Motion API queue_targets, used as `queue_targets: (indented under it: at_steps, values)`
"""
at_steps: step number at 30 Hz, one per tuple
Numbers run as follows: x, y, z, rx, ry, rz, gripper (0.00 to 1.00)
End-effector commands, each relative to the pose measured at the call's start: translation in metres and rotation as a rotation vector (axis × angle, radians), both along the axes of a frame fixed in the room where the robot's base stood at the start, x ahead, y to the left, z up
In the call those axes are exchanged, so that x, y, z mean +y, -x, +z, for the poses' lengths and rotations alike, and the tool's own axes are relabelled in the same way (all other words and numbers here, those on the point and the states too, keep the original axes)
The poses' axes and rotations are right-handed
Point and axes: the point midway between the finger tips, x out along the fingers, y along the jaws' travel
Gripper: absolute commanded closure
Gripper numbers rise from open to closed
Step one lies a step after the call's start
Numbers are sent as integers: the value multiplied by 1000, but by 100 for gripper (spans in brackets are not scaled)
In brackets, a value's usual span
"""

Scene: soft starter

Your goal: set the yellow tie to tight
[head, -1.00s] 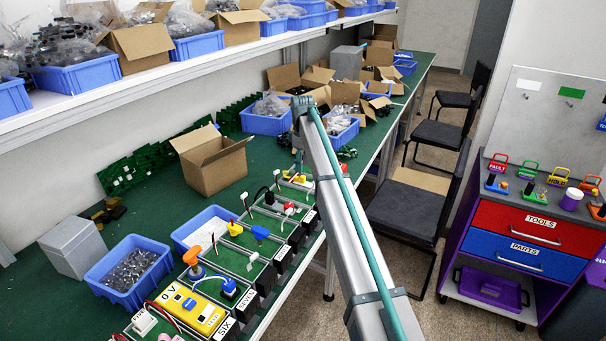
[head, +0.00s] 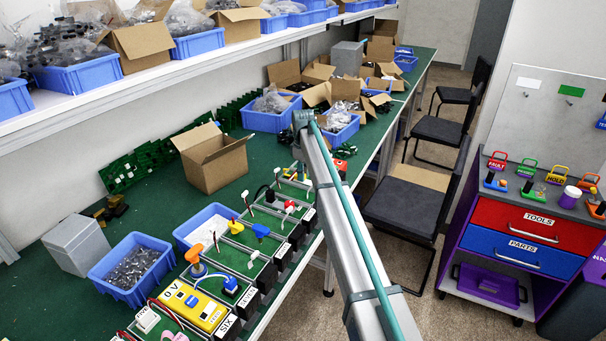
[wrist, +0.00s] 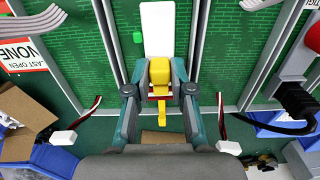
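The yellow tie (wrist: 159,75) is a small yellow block with a narrow yellow tail. In the wrist view it lies below a white plate on a green panel, between the two fingers of my gripper (wrist: 159,80). The fingers stand on either side of it with narrow gaps showing, so my gripper looks open around it. In the head view my gripper is mostly hidden behind my own arm, at the far end of the row of green modules. A bit of yellow (head: 287,173) shows there beside it, too small to make out.
Modules with coloured knobs and levers line the bench's front edge, including a blue lever (head: 261,231) and an orange knob (head: 194,257). Blue bins and an open cardboard box (head: 213,160) stand behind.

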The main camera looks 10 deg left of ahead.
Motion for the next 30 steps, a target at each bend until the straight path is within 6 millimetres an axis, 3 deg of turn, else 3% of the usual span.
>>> queue_targets:
  at_steps: [10, 18, 25, 26, 30]
  values:
    - [-1, 1, 0, 1, 0, 0, 100]
    - [-29, 12, -1, 0, 0, 0, 100]
    - [-29, 11, 0, 2, 1, 0, 100]
    - [-29, 11, 0, 2, 1, 0, 76]
    - [-29, 11, 0, 2, 1, 0, 53]
